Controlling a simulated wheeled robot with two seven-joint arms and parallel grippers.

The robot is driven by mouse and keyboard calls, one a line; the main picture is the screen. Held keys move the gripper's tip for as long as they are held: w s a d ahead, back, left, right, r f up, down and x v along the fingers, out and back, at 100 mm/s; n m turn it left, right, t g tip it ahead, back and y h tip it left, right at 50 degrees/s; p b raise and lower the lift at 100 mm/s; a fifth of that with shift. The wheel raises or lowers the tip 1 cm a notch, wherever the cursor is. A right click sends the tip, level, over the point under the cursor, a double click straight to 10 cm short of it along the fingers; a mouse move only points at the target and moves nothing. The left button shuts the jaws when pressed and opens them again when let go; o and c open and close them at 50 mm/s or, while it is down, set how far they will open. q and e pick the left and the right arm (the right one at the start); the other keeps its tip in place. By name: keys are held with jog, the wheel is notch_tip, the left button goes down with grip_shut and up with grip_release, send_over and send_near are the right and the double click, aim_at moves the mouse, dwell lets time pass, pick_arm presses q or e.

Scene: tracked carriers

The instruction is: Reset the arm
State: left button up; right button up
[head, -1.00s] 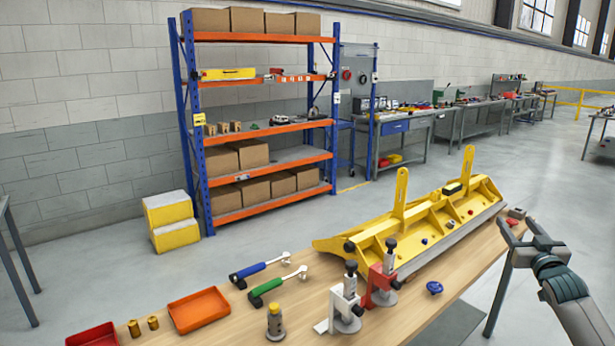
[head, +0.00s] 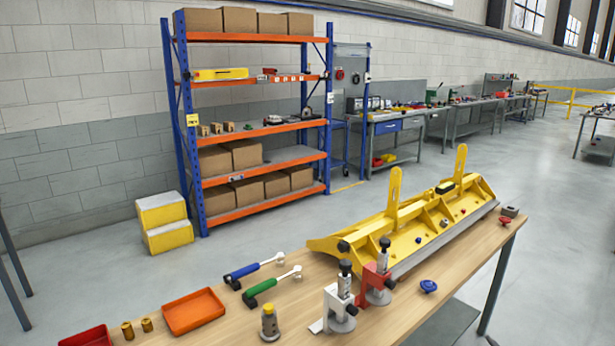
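Neither of my grippers is in the head view now. A tiny dark shape at the bottom edge, right of the table, is too small to name. The wooden workbench (head: 225,340) crosses the lower part of the view. On it lies a long yellow carrier (head: 420,225) with two upright slotted arms and a grey front edge. A red clamp (head: 377,285) and a white clamp (head: 338,308) stand in front of the carrier's near end.
A blue-handled tool (head: 243,272) and a green-handled tool (head: 262,287) lie left of the clamps. An orange tray (head: 194,312), a red tray (head: 88,338), brass cylinders (head: 128,330), a yellow-topped fitting (head: 269,322) and a blue knob (head: 428,286) are on the bench. A shelf rack (head: 255,135) stands behind.

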jog(key=s+a+f+g+y, duration=0.1)
jog(key=s+a+f+g, duration=0.35)
jog(key=s+f, duration=1.05)
jog(key=s+a+f+g+y, duration=0.1)
jog(key=s+a+f+g, duration=0.1)
jog(key=s+a+f, duration=0.9)
jog(key=s+a+f+g, duration=0.2)
jog(key=s+a+f, duration=0.3)
jog(key=s, duration=0.8)
jog(key=s+a+f+m+g+y, duration=0.1)
jog(key=s+a+f+g, duration=0.15)
jog(key=s+f, duration=0.85)
jog(key=s+a+f+g, duration=0.1)
jog(key=s+a+f, duration=0.3)
jog(key=s, duration=1.2)
jog(key=f+b, duration=0.1)
jog(key=s+a+f+b, duration=0.1)
jog(key=f+b, duration=0.2)
jog(key=b, duration=0.1)
jog(key=shift+s+a+f, duration=0.2)
jog(key=shift+a+f, duration=0.05)
jog(key=shift+a, duration=0.1)
